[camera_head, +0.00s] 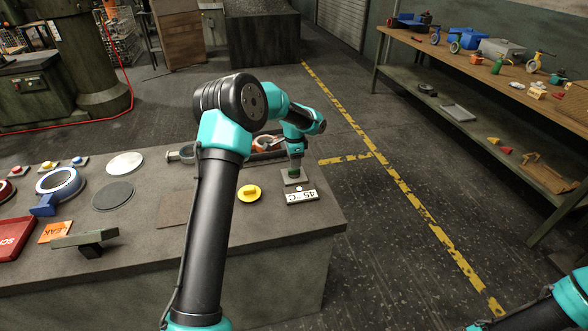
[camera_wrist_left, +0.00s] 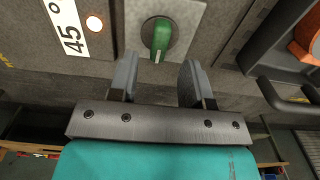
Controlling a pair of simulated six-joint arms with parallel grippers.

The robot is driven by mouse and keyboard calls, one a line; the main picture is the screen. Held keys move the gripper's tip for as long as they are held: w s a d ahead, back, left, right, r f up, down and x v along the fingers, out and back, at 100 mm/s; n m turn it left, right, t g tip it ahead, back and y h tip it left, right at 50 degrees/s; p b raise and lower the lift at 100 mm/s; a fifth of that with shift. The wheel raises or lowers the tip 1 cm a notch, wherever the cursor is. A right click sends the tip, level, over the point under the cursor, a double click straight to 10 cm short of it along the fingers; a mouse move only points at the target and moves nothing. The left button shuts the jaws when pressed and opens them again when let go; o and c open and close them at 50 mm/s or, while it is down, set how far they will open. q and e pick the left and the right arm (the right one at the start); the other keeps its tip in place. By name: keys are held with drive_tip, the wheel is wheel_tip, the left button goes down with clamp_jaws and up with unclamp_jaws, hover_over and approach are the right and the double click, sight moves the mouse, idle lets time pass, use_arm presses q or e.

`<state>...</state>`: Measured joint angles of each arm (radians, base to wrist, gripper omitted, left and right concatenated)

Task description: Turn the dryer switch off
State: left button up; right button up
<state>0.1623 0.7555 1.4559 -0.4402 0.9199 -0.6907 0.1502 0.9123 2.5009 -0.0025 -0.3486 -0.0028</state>
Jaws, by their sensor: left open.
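A green rotary switch knob (camera_wrist_left: 159,36) sits on a square grey plate (camera_wrist_left: 190,14) in the left wrist view. A white label marked 45 °C (camera_wrist_left: 72,28) is beside it. In the head view the plate (camera_head: 296,181) lies near the bench's right end, with the label (camera_head: 301,197) just in front. My left gripper (camera_head: 294,166) points down over the knob. In the left wrist view its fingers (camera_wrist_left: 158,68) are apart, one to each side of the knob's near end, with visible gaps. I cannot tell how deep they reach. My right gripper is out of frame.
The grey bench (camera_head: 285,235) also holds a yellow knob (camera_head: 250,193), a dark bracket (camera_head: 86,239) and a red tray (camera_head: 14,238). An orange part with dark handles (camera_wrist_left: 308,38) is close right of my left gripper. A loaded shelf (camera_head: 500,90) stands across the aisle.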

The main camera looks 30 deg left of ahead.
sight(294, 171)
use_arm(q)
drive_tip(key=shift+f, duration=2.25)
clamp_jaws()
